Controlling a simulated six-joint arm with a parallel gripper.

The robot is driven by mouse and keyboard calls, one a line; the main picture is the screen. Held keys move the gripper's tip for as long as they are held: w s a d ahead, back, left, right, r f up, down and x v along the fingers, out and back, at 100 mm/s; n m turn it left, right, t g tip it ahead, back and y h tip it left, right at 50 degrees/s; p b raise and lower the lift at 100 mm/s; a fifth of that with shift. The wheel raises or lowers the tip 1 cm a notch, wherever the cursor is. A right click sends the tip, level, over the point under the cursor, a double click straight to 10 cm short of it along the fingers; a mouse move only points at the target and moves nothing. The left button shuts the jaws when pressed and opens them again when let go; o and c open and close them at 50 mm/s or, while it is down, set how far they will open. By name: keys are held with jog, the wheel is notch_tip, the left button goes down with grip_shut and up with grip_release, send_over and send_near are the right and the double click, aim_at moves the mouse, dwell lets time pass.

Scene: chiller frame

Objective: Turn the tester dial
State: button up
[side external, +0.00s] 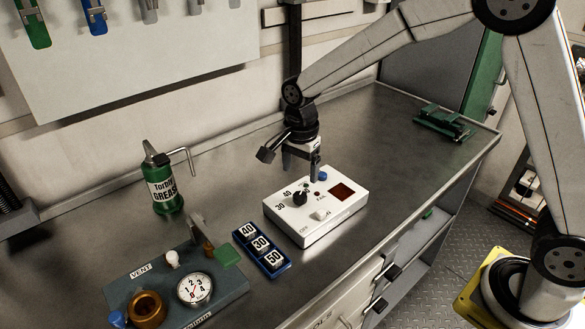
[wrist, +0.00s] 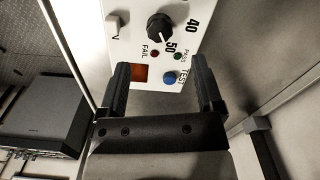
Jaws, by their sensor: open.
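The tester is a white box (side external: 285,222) on the steel bench. Its black dial (side external: 299,198) sits on the top face, with numbers 30, 40 and 50 around it. The dial also shows at the top of the wrist view (wrist: 160,27), near the 40 and 50 marks; I cannot tell exactly which number it points at. My gripper (side external: 300,172) is open and empty, pointing down above the back part of the tester. In the wrist view its fingers (wrist: 160,66) straddle the blue TEST button (wrist: 169,78) and red window (wrist: 140,73), apart from the dial.
A blue tray (side external: 287,269) with 40, 30 and 50 blocks lies left of the tester. A vent unit with a gauge (side external: 195,289) stands front left, and a green grease can (side external: 163,188) behind it. The bench right of the tester is clear up to a green device (side external: 444,122).

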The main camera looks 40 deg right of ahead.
aim_at(300, 195)
jog(key=shift+f, duration=3.6)
grip_shut()
